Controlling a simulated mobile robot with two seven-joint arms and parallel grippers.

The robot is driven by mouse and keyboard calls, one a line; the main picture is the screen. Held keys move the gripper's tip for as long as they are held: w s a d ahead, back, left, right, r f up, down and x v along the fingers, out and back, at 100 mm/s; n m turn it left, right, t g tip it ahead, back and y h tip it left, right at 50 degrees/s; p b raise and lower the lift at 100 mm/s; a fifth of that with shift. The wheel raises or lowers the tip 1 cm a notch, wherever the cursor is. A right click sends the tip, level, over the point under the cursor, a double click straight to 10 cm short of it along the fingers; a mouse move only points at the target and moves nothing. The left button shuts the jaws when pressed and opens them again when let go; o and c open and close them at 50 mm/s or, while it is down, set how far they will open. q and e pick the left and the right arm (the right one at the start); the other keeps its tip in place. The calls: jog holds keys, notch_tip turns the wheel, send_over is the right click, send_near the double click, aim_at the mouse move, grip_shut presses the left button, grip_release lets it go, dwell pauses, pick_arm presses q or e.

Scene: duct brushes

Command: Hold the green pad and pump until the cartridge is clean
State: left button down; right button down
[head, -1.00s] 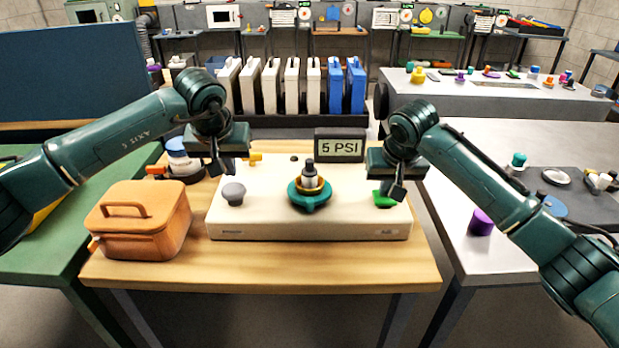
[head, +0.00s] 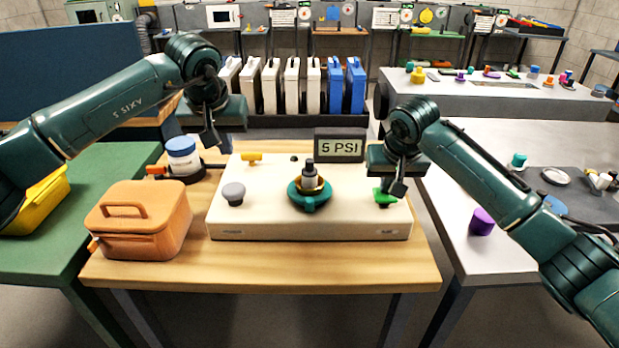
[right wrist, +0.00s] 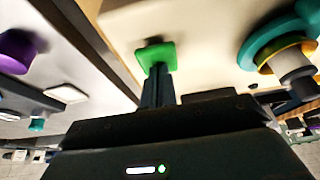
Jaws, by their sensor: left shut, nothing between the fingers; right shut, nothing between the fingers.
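The green pad (head: 381,199) is on the right part of the cream console (head: 265,215). My right gripper (head: 397,188) is shut, with its fingertips at the pad; in the right wrist view the fingers meet the green pad (right wrist: 156,52). How hard they press cannot be told. The grey and dark cartridge (head: 309,178) stands upright in a teal ring (head: 310,201) at the console's middle. A grey knob (head: 233,194) is at the console's left. My left gripper (head: 210,138) is shut and empty, raised above the console's back left.
An orange case (head: 140,222) fills the table's left. The table's front strip is clear.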

jog(key=shift+r, duration=3.2)
